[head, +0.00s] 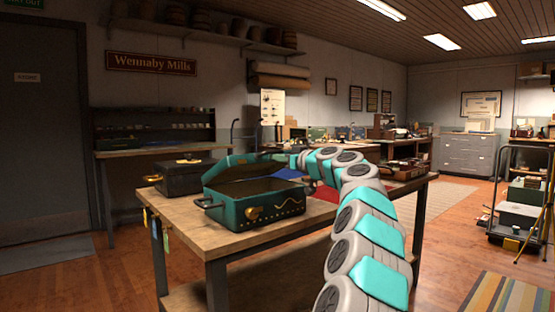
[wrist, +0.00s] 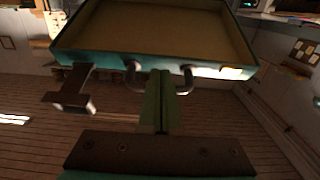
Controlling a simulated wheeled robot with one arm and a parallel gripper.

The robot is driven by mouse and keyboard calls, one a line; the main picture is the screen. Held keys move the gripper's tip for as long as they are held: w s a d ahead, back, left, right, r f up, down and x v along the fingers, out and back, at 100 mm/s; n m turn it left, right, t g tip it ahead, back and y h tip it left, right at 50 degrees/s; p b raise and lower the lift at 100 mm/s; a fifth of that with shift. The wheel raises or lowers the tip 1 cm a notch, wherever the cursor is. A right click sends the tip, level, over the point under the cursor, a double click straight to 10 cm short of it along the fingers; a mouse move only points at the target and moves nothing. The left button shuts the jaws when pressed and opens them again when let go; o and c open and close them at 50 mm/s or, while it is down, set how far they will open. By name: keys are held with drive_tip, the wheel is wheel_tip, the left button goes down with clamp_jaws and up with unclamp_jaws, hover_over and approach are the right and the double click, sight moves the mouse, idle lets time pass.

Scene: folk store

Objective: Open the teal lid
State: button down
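The teal case (head: 262,217) stands on the wooden table in the head view, with a brass latch on its front. Its teal lid (head: 238,161) is raised, and the dark inside shows below it. In the wrist view the lid's teal rim (wrist: 100,62) and brown inner side fill the top. A dark curved metal handle (wrist: 187,80) sticks out from the rim. My gripper (wrist: 160,78) has its green fingers together across the middle of this handle, which they hide. In the head view my gripper (head: 296,160) is small and partly hidden at the lid's right.
A black case (head: 183,178) stands behind and left of the teal case on the table (head: 160,203). A red and blue cloth lies to the right, behind my arm. A trolley (head: 520,215) stands at the far right. The floor between is open.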

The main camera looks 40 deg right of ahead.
drive_tip(key=shift+r, duration=0.1)
drive_tip(key=shift+w+r+p, duration=0.3)
drive_tip(key=shift+r+p, duration=0.15)
drive_tip(key=shift+r, duration=0.1)
drive_tip(key=shift+w+r+p, duration=0.25)
drive_tip(key=shift+r+p, duration=0.15)
drive_tip(key=shift+r, duration=0.15)
drive_tip(key=shift+w+a+r+p, duration=0.1)
drive_tip(key=shift+w+r+p, duration=0.3)
drive_tip(key=shift+r, duration=0.15)
drive_tip(key=shift+w+r+p, duration=0.3)
drive_tip(key=shift+r+p, duration=0.1)
drive_tip(key=shift+r, duration=0.15)
drive_tip(key=shift+f, duration=0.1)
drive_tip(key=s+b, duration=0.7)
drive_tip(key=s, duration=0.4)
drive_tip(key=shift+d, duration=0.45)
